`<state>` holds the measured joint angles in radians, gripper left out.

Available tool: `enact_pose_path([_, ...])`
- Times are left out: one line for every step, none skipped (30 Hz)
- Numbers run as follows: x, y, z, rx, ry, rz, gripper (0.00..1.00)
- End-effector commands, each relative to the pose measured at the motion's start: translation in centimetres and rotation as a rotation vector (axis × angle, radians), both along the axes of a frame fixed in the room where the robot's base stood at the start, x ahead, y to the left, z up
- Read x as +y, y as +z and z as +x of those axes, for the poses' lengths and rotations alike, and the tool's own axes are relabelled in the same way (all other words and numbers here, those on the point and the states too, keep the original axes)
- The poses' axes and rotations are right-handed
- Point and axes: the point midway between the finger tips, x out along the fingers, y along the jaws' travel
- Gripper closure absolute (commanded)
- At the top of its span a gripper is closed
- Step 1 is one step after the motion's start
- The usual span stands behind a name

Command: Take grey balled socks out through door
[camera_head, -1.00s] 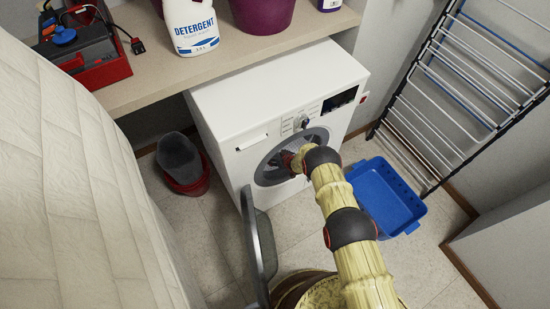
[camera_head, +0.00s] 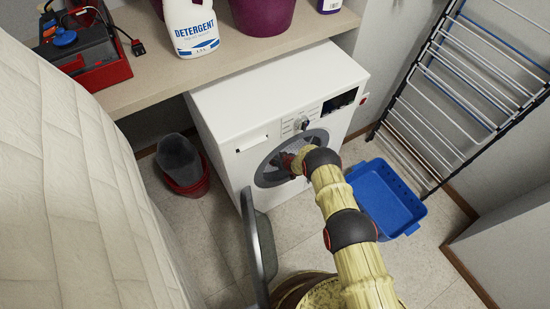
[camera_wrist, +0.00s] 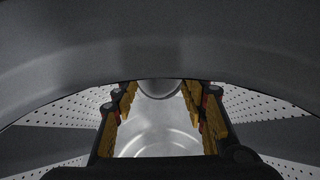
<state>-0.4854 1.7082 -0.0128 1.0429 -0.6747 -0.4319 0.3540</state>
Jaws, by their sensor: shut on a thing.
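The white washing machine (camera_head: 245,110) stands under the shelf with its round door (camera_head: 262,245) swung open toward me. A dark grey curved band covers the upper part of the wrist view.
A blue basket (camera_head: 385,195) stands on the floor right of the machine, near a leaning drying rack (camera_head: 450,90). A red bucket (camera_head: 190,186) with a dark thing in it is at left. The shelf (camera_head: 130,90) holds a detergent bottle (camera_head: 192,25) and a red toolbox (camera_head: 95,75).

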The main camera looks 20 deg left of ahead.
Motion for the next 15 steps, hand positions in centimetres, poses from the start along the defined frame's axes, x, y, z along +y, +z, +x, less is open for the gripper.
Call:
enact_pose_path([0.0,0.0,0.0,0.000,0.000,0.000,0.82])
enact_pose_path([0.0,0.0,0.0,0.000,0.000,0.000,0.82])
enact_pose_path([0.0,0.0,0.0,0.000,0.000,0.000,0.82])
enact_pose_path([0.0,0.0,0.0,0.000,0.000,0.000,0.82])
enact_pose_path([0.0,0.0,0.0,0.000,0.000,0.000,0.83])
enact_pose_path([0.0,0.0,0.0,0.000,0.000,0.000,0.83])
enact_pose_path([0.0,0.1,0.0,0.000,0.000,0.000,0.83])
enact_pose_path([0.0,0.1,0.0,0.000,0.000,0.000,0.83])
enact_pose_path([0.0,0.2,0.0,0.000,0.000,0.000,0.83])
enact_pose_path([0.0,0.4,0.0,0.000,0.000,0.000,0.83])
enact_pose_path([0.0,0.5,0.0,0.000,0.000,0.000,0.83])
enact_pose_path([0.0,0.8,0.0,0.000,0.000,0.000,0.83])
enact_pose_path([0.0,1.1,0.0,0.000,0.000,0.000,0.83])
enact_pose_path([0.0,1.5,0.0,-0.001,0.000,0.001,0.83])
enact_pose_path([0.1,2.1,0.1,-0.001,0.000,0.002,0.83])
